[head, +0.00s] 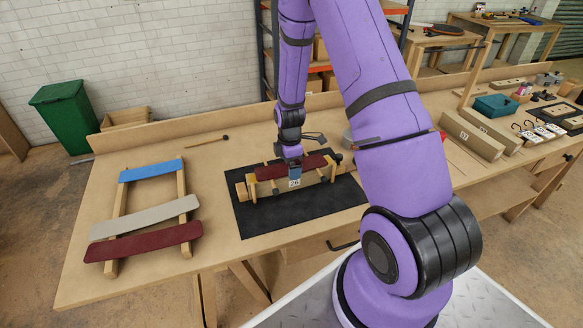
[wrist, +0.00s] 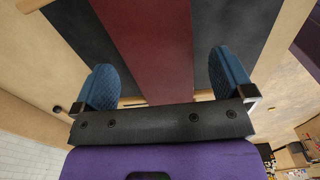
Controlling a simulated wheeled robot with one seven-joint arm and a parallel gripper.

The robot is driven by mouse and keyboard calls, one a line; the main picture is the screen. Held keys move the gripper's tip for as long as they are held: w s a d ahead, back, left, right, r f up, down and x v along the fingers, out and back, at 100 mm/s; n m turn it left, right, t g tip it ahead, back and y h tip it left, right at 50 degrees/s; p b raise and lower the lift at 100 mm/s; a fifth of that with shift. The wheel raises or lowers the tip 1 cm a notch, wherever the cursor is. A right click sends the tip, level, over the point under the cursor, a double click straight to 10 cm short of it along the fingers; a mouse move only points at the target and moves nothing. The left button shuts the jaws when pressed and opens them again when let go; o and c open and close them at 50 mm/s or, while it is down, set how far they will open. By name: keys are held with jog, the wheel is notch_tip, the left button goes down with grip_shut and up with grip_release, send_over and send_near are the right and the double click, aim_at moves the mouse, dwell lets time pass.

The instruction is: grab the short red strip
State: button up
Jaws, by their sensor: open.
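A dark red strip (head: 311,163) lies along the top of a wooden form (head: 251,185) on the black mat, and looks shorter than the red strip on the rack. My gripper (head: 293,162) is over its middle in the head view and hides part of it. In the wrist view the strip (wrist: 147,45) runs between my two blue fingertips (wrist: 161,80), with a gap on each side. My gripper is open and holds nothing. A longer dark red strip (head: 143,243) lies at the front of the wooden rack on the left.
The rack (head: 180,184) also carries a grey strip (head: 146,218) and a blue strip (head: 151,170). A mallet (head: 205,142) lies behind the black mat (head: 270,222). Wooden blocks (head: 470,135) stand to the right. The table between rack and mat is clear.

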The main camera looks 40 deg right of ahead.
jog(key=shift+f, duration=0.2)
dwell(0.3)
jog(key=c, duration=1)
jog(key=shift+c, duration=0.2)
jog(key=shift+r, duration=0.2)
